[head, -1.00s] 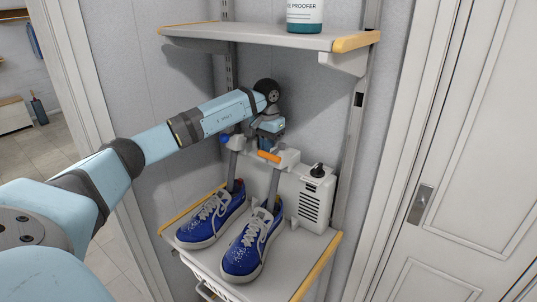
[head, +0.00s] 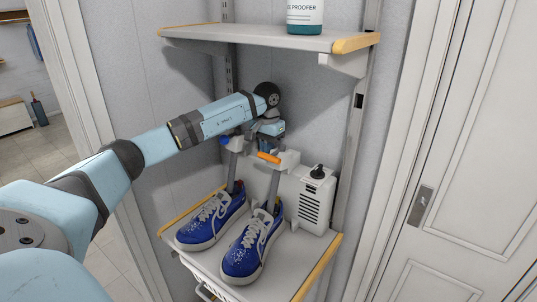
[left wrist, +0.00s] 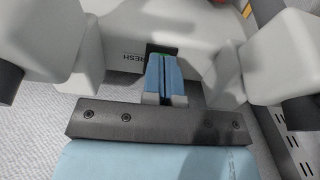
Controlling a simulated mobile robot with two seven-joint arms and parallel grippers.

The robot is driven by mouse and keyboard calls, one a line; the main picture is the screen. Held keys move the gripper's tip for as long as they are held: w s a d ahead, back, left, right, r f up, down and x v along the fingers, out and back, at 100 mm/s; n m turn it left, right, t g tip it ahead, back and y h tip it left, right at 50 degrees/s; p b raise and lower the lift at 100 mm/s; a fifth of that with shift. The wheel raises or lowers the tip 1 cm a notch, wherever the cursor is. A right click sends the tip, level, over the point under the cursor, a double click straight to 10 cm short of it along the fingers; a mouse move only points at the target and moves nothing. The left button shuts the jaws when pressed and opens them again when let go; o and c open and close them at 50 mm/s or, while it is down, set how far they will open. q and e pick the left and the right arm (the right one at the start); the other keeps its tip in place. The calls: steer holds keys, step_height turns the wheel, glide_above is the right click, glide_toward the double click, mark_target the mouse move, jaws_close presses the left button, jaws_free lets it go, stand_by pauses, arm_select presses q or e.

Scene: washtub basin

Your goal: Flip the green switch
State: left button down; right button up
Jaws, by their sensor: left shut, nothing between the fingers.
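The green switch (left wrist: 161,53) shows only as a small sliver of green in a dark recess in the left wrist view. The recess is in the white shoe dryer, beside lettering that ends in "RESH". My left gripper (left wrist: 163,66) is shut and empty, its blue fingertips at the lower edge of the recess and covering most of the switch. I cannot tell whether they touch it. My right gripper is not in view.
Two blue shoes (head: 247,248) sit on the dryer's posts on the lower shelf (head: 285,278). An orange lever (head: 269,158) and a black knob (head: 317,172) are close by. An upper shelf (head: 265,38) with a white bottle (head: 305,14) overhangs the arm.

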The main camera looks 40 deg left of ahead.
arm_select(q)
steer(key=shift+r+p, duration=1.95)
steer(key=shift+r, duration=1.4)
steer(key=shift+f, duration=0.1)
